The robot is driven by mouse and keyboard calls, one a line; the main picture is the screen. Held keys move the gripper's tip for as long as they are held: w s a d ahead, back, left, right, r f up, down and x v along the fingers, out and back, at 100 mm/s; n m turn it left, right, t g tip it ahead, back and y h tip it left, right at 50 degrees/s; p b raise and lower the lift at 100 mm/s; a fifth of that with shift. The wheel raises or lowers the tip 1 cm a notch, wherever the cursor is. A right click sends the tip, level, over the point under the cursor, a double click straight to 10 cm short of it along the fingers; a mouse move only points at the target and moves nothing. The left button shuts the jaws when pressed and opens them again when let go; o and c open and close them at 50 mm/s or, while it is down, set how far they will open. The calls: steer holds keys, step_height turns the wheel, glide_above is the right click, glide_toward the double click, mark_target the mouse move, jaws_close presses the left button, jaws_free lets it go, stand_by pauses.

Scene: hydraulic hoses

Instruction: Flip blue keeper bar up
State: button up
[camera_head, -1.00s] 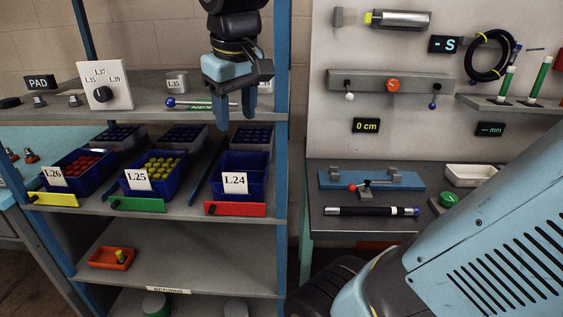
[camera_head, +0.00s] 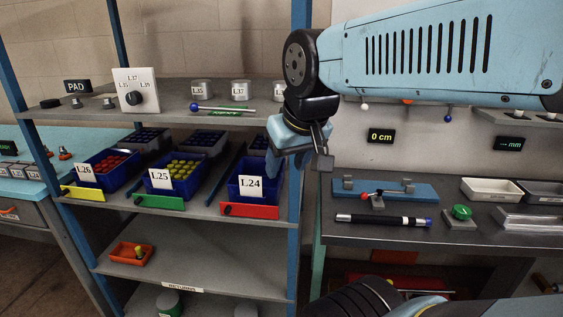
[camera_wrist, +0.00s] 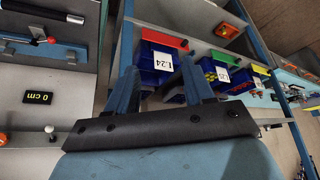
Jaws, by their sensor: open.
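I cannot pick out a blue keeper bar for certain. Flat bars lie along the shelf front: yellow (camera_head: 82,192), green (camera_head: 153,202) and red (camera_head: 249,211), before the bins marked L26, L25 and L24. The blue L24 bin (camera_head: 262,182) stands behind the red bar. A dark blue strip (camera_head: 231,165) runs back between the L25 and L24 bins. My gripper (camera_head: 285,165) is open, in front of the shelf's right post, near the L24 bin. In the wrist view my gripper (camera_wrist: 160,75) shows two spread fingers with nothing held between them; the red bar (camera_wrist: 165,38) lies beyond them.
A blue shelf post (camera_head: 297,215) stands close to my gripper. On the bench at right are a blue fixture (camera_head: 385,190) with a red-knobbed lever and a black cylinder (camera_head: 383,221). A blue-ended rod (camera_head: 222,109) lies on the upper shelf. The lower shelf (camera_head: 205,265) is mostly bare.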

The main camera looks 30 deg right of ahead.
steer(key=shift+s+f, duration=0.15)
steer(key=shift+f, duration=0.1)
steer(key=shift+c, duration=0.4)
steer(key=shift+r, duration=0.2)
steer(key=shift+c, duration=0.6)
steer(key=w+a+r+n, duration=0.1)
steer(key=w+r+n, duration=0.1)
steer(key=w+r, duration=0.2)
steer(key=w+a+r+n+g, duration=0.1)
steer(key=w+r, duration=0.3)
steer(key=w, duration=0.1)
steer(key=w+a+r+n, duration=0.2)
steer(key=w+r, duration=0.2)
steer(key=shift+w+r+n+g, duration=0.15)
steer(key=shift+r+n+g, duration=0.15)
steer(key=shift+r+g, duration=0.1)
steer(key=shift+c, duration=0.6)
steer(key=n+g+h, duration=0.1)
steer(key=n+g, duration=0.1)
steer(key=n, duration=0.3)
glide_toward(204, 107)
steer(key=f, duration=0.2)
steer(key=w+f, duration=0.1)
steer(key=f, duration=0.5)
steer(key=shift+w+d+f, duration=0.1)
steer(key=shift+w+d, duration=0.1)
steer(key=shift+d, duration=0.2)
jaws_close()
steer(key=shift+d, duration=0.1)
